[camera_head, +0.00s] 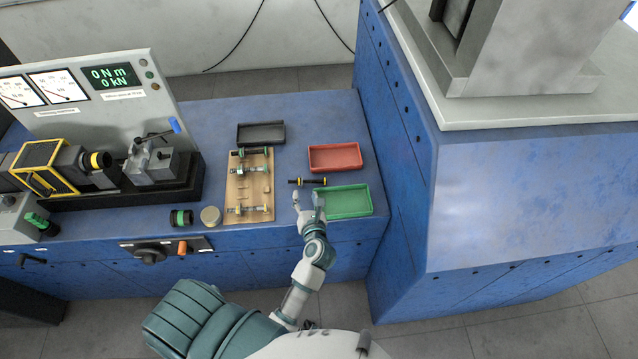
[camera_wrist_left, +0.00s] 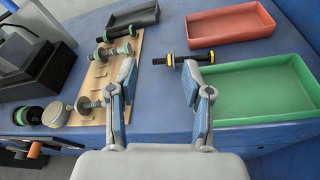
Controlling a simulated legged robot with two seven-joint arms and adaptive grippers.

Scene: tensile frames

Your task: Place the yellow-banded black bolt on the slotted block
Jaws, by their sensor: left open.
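The black bolt (camera_head: 308,181) with yellow bands lies on the blue bench between the red and green trays. In the left wrist view, the same bolt (camera_wrist_left: 197,58) lies crosswise near the tip of the right-hand finger. My left gripper (camera_head: 306,195) is open and empty, its fingertips just short of the bolt and beside the green tray. Its two spread fingers also show in the left wrist view (camera_wrist_left: 159,70). The light wooden block (camera_head: 237,190), probably the slotted one, lies left of the gripper and carries metal fittings. My right gripper is not in view.
A green tray (camera_head: 371,200), a red tray (camera_head: 335,157) and a black tray (camera_head: 261,133) surround the bolt area. A round tan disc (camera_head: 211,216) and a green-banded black cylinder (camera_head: 181,218) stand left. A clamp machine (camera_head: 152,163) is farther left. A tall blue cabinet (camera_head: 400,180) bounds the right.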

